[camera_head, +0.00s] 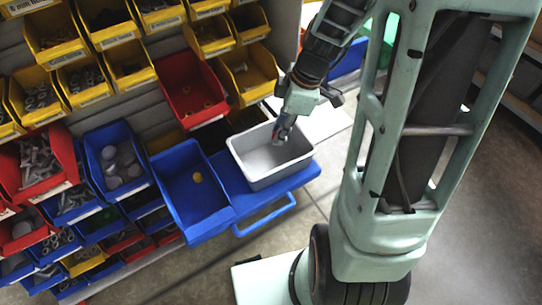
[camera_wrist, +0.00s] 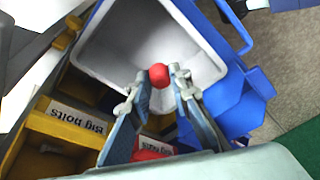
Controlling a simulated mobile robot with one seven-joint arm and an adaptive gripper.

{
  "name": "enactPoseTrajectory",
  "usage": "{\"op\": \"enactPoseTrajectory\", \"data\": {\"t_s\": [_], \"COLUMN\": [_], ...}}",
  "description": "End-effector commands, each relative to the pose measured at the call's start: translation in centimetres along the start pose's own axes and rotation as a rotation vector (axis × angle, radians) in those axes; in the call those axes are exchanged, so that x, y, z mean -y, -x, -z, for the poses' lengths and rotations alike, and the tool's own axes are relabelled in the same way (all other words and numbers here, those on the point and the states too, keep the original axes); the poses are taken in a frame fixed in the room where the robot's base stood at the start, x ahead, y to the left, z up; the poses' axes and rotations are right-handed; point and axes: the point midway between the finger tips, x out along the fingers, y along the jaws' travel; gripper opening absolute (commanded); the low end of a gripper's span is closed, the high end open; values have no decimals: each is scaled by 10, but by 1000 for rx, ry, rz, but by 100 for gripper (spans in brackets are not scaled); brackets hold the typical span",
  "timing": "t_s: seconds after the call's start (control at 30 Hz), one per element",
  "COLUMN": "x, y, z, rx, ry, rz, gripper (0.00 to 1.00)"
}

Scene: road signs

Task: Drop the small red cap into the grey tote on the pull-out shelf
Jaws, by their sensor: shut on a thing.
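The small red cap (camera_wrist: 159,75) is round and sits between my fingertips in the wrist view. My gripper (camera_head: 284,131) is shut on it and points down over the grey tote (camera_head: 268,179) in the head view. The tote's pale, empty-looking inside (camera_wrist: 122,40) lies behind the cap in the wrist view. The tote stands on the blue pull-out shelf (camera_head: 246,205), which has a blue handle at its front. The exact height of the cap above the tote floor is hard to tell.
A blue bin (camera_head: 190,205) with a small yellow piece stands just left of the tote. A red bin (camera_head: 190,92) and yellow bins (camera_head: 248,75) are behind it. More bins of hardware fill the rack at left. Open floor lies in front.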

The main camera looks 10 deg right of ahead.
Motion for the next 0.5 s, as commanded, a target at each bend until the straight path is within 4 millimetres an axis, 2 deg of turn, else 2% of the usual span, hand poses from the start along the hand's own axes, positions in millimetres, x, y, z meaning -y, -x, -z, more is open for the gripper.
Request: {"op": "enactPoseTrajectory", "data": {"t_s": [0.03, 0.23, 0.5], "x": [0, 0, 0], "y": [-11, -32, -38], "z": [-3, -9, -11], "rx": [0, 0, 0], "ry": [-1, -3, -2], "rz": [1, 0, -1], "gripper": [11, 11, 11]}}
